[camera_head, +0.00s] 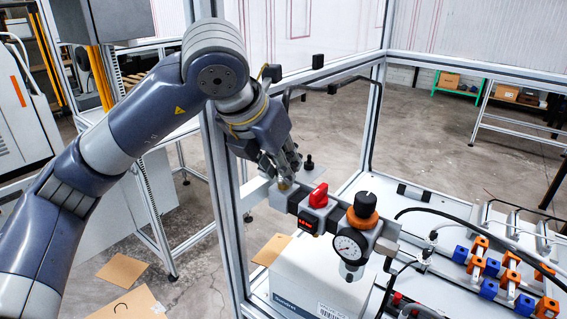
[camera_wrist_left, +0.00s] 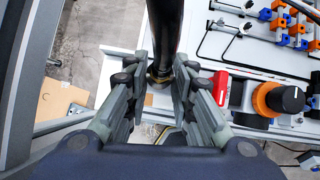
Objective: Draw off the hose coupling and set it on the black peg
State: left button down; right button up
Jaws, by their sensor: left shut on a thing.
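My left gripper (camera_head: 281,170) is shut on the hose coupling at the left end of the air unit (camera_head: 318,212). In the left wrist view the fingers (camera_wrist_left: 162,76) stand on both sides of the coupling's brass-coloured end (camera_wrist_left: 159,76), with a thick black hose (camera_wrist_left: 166,28) running up from it. The fingers hide most of the coupling, so I cannot tell whether it still sits on its fitting. The black peg (camera_head: 309,162) stands upright on a pale plate just right of and behind the gripper. My right gripper is not in view.
A red knob (camera_head: 318,195), a pressure gauge (camera_head: 349,246) and an orange-black regulator knob (camera_head: 363,209) stand close to the right. A frame post (camera_head: 221,180) is close on the left. Orange and blue blocks (camera_head: 487,262) lie farther right.

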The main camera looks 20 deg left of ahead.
pick_arm(q)
jog(key=shift+r, duration=0.55)
jog(key=shift+r+p, duration=0.75)
jog(key=shift+r, duration=0.3)
jog(key=shift+w, duration=0.1)
